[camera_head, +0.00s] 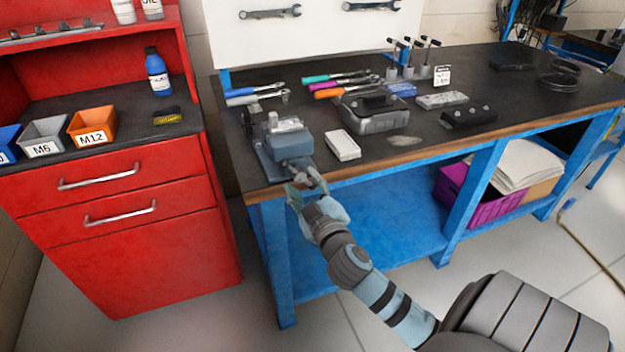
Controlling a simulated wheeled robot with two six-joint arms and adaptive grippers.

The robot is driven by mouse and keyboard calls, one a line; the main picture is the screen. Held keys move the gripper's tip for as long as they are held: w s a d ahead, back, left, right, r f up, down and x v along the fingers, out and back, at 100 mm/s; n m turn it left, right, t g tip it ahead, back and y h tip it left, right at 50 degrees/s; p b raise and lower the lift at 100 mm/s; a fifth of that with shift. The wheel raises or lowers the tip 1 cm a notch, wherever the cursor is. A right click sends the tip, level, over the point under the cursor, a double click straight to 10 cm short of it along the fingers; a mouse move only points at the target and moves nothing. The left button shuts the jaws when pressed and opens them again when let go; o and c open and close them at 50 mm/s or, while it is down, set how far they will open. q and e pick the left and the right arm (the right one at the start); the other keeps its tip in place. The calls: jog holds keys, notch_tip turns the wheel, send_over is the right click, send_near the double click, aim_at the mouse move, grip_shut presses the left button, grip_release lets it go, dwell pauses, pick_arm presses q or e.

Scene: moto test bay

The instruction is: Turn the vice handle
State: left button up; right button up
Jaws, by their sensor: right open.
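The vice (290,146) is a blue-grey block mounted at the left front corner of the blue workbench. Its handle is at the front, over the bench edge, and is small and mostly hidden by my right gripper. My right gripper (306,188) is open at the front of the vice, with its fingers around or beside the handle area; I cannot tell whether they touch it. My right arm reaches up to it from the lower right. My left gripper is not in view.
The dark benchtop (375,154) holds a white box (343,145) just right of the vice, a grey metal case (374,112), and several screwdrivers or wrenches behind. A red cabinet (120,230) stands to the left. A purple crate (490,195) sits on the lower shelf.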

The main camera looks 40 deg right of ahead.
jog(key=v, duration=0.9)
jog(key=shift+s, duration=0.3)
jog(key=shift+a, duration=0.15)
jog(key=shift+c, duration=0.3)
